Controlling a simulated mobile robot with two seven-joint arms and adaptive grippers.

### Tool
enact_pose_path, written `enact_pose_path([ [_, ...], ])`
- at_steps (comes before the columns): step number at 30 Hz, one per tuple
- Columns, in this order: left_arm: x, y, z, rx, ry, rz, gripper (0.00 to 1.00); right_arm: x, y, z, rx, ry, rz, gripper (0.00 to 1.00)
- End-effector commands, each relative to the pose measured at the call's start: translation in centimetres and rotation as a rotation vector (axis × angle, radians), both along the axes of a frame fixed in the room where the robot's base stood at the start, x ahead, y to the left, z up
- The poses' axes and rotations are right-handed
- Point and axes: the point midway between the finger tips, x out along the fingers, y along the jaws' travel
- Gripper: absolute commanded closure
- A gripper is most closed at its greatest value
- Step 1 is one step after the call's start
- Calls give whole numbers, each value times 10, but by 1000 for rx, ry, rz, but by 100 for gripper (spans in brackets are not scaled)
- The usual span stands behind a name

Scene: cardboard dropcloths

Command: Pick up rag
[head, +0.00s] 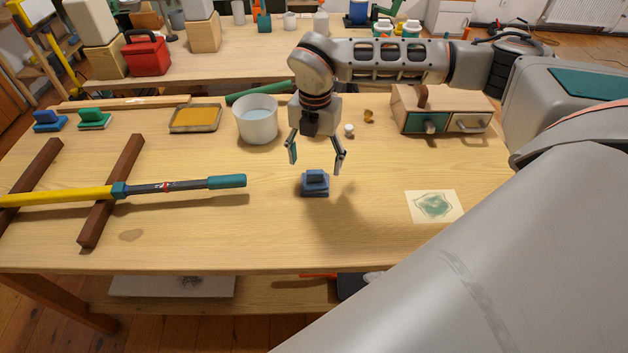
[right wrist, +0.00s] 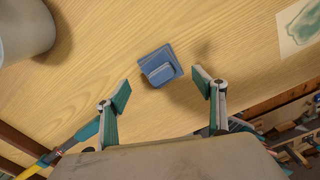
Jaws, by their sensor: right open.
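A small blue piece (head: 315,184), a flat square base with a raised block on top, lies on the wooden table; I cannot tell for sure that it is the rag. It also shows in the right wrist view (right wrist: 160,66). My right gripper (head: 316,160) is open above it, fingers pointing down to either side, touching nothing. In the right wrist view the spread fingertips (right wrist: 165,92) are empty, with the blue piece between and just beyond them. A flat cream sheet with a green patch (head: 434,206) lies to the right. My left gripper is out of view.
A white bucket (head: 257,120) stands left of the gripper. A yellow-and-black pole (head: 130,190) lies across brown bars at left. A drawer box (head: 440,113) stands at back right. A yellow tray (head: 195,118) and blue and green handled blocks (head: 95,119) lie at back left.

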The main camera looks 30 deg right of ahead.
Motion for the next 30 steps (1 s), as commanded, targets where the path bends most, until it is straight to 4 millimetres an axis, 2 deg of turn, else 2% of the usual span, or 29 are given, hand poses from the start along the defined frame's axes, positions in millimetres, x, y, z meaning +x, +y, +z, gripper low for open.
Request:
enact_pose_path([
  [10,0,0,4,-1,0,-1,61,-5,2,-45,2,3,2,31],
  [19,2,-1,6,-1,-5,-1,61,-4,2,-50,2,-1,3,31],
  [20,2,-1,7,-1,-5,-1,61,-4,2,-50,3,0,3,34],
  [24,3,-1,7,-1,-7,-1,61,-4,2,-50,3,0,3,70],
  [25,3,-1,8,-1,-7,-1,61,-4,2,-50,3,0,3,73],
  [30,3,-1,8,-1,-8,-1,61,-4,3,-50,3,0,3,73],
])
